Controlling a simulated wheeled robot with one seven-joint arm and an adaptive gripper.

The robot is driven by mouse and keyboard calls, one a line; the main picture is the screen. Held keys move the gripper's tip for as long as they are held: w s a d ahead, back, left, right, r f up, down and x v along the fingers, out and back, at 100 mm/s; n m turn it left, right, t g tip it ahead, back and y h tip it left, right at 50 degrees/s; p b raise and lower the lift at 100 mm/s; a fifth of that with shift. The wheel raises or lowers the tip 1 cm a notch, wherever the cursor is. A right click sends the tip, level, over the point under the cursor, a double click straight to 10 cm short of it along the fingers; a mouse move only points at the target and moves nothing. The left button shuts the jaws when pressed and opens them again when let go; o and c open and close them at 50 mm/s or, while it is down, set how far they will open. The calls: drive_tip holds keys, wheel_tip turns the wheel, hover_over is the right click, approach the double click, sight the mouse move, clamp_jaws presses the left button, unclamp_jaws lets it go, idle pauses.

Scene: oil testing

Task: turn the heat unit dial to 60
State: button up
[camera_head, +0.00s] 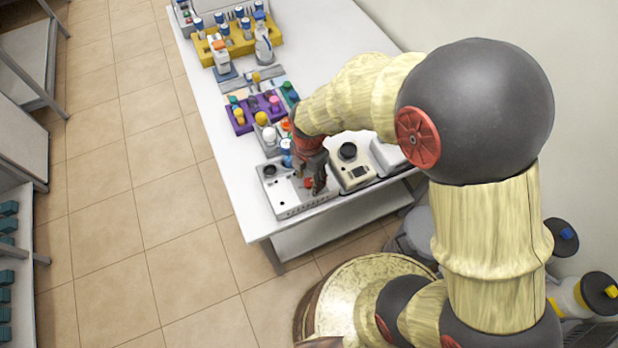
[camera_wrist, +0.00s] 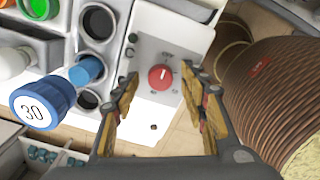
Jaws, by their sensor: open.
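The heat unit (camera_head: 290,203) is a white box at the near end of the white table. Its red round dial (camera_wrist: 161,77) with a white pointer mark shows in the wrist view, and printed marks stand around it, too small to read. My gripper (camera_wrist: 160,88) is open, with one finger on each side of the dial in that view. I cannot tell whether the fingers touch it. In the head view my gripper (camera_head: 314,184) is over the heat unit and partly hides its dial (camera_head: 308,183).
A beige device with a dark knob (camera_head: 348,151) stands right of the heat unit. A blue cap marked 30 (camera_wrist: 33,112) and sample holes lie left of the gripper in the wrist view. A purple rack (camera_head: 252,114) and a yellow rack (camera_head: 243,42) stand farther back.

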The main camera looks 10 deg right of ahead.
drive_tip(key=shift+c, duration=0.5)
clamp_jaws()
